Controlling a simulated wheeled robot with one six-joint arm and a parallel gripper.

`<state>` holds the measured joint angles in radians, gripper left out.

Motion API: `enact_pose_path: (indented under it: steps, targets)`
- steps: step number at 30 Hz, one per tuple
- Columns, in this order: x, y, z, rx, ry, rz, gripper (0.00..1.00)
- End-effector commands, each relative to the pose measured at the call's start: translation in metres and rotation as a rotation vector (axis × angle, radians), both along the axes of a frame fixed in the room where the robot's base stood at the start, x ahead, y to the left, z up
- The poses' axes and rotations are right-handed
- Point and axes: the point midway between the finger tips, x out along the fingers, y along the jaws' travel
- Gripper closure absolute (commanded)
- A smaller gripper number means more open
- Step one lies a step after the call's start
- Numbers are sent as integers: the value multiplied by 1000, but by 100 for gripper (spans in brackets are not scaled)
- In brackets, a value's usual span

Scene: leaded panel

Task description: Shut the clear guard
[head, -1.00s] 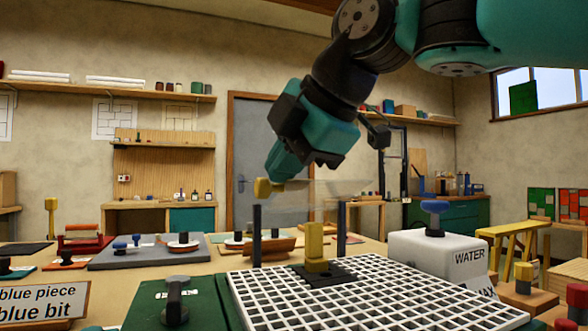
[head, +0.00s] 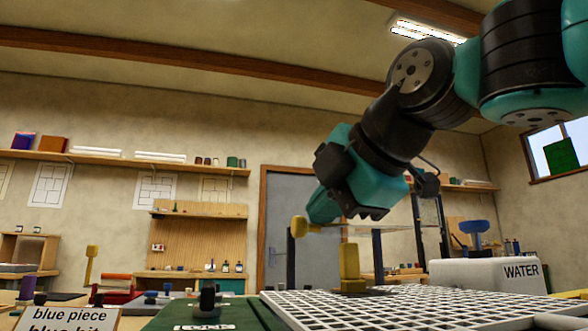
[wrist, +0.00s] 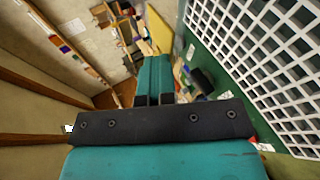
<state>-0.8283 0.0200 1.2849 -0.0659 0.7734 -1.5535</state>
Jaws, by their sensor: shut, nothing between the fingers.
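The clear guard (head: 400,228) shows in the head view as a thin, almost edge-on sheet near the tops of the dark posts (head: 378,258). It stands above the white grid (head: 390,305). A yellow knob (head: 300,226) is at its left end. My gripper (head: 318,214) is shut and empty, its tip against or just beside this knob; I cannot tell whether they touch. In the wrist view the teal fingers (wrist: 155,75) are together, with a yellow strip (wrist: 159,30) beyond their tips. The guard's hinge is not clear.
A yellow upright block (head: 349,265) stands on the grid below the guard. A white WATER tank (head: 485,276) with a blue knob is to the right. A dark-knobbed piece (head: 208,300) stands on the green board at the left, beside a sign (head: 65,315).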

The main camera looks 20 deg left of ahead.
Motion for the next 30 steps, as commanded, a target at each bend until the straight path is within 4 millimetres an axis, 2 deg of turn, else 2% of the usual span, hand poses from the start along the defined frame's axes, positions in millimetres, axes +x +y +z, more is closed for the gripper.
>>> enact_pose_path:
  steps: [13,17,20,21,23,30]
  targets:
    - [-1,1,1,-4,3,2,100]
    - [-5,-3,18,-1,2,1,100]
    - [-10,-8,39,0,1,-3,100]
    - [-12,-11,48,1,1,-4,100]
    - [-23,-24,47,2,-1,-5,100]
    - [-54,-61,67,1,-1,-4,100]
